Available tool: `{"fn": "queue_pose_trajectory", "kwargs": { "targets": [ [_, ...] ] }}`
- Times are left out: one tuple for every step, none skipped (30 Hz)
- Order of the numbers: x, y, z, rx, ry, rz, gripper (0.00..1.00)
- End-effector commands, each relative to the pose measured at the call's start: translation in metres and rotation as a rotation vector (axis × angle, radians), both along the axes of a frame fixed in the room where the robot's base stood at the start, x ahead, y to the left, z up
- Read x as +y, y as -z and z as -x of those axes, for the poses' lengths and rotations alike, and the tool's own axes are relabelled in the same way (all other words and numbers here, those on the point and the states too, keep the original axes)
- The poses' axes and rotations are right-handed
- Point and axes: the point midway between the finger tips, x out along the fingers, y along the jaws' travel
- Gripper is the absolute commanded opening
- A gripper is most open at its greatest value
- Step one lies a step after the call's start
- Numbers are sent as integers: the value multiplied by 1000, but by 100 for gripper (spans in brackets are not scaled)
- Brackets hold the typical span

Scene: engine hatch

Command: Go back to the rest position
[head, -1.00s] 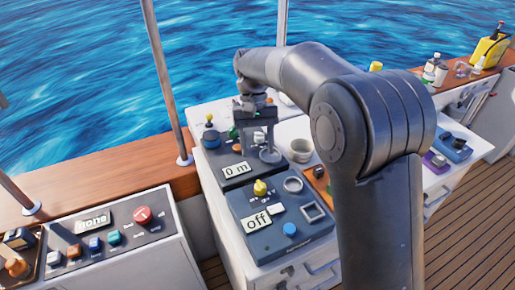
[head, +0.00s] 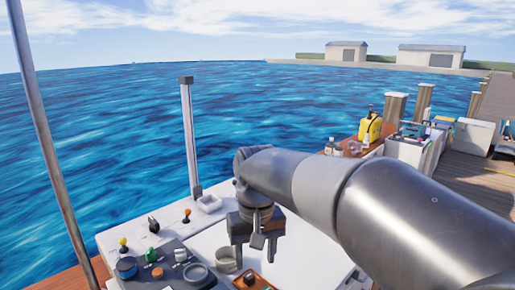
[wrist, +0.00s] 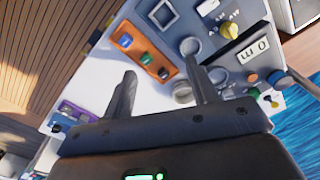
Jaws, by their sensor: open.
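My gripper (head: 257,240) hangs from my raised arm above the white console top in the head view, with its fingers pointing down. In the wrist view my gripper (wrist: 158,95) shows two fingers spread apart with nothing between them. Below it lie the white console surface (wrist: 160,85), an orange switch panel (wrist: 143,50) with several rocker switches, and a dark panel with a display (wrist: 254,50) that reads "0 m". Part of the console is hidden behind my arm in the head view.
Knobs and levers (head: 126,267) stand at the lower left. A metal post (head: 190,140) rises behind. A yellow jug (head: 370,128) and bottles stand at the right. Open water lies beyond.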

Motion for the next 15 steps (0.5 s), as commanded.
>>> {"fn": "queue_pose_trajectory", "kwargs": {
  "targets": [
    [-17, -4, 9, -34, 25, -10, 53],
    [-25, -6, 14, -54, 37, -16, 53],
    [-35, -7, 21, -79, 54, -21, 53],
    [-43, -8, 26, -99, 65, -26, 53],
    [-51, -8, 32, -117, 78, -31, 53],
    [-60, -8, 39, -144, 92, -36, 53],
    [-68, -8, 44, -162, 105, -39, 53],
    [-74, -8, 50, -183, 115, -42, 53],
    [-84, -7, 57, -209, 131, -46, 53],
    [-90, -7, 63, -229, 143, -48, 53],
    [-96, -6, 69, -248, 155, -50, 53],
    [-104, -4, 77, -274, 171, -52, 53],
    [-110, -2, 83, -294, 182, -53, 53],
    [-115, 0, 89, -314, 193, -54, 53],
    [-123, 2, 96, -340, 207, -55, 53]
  ]
}}
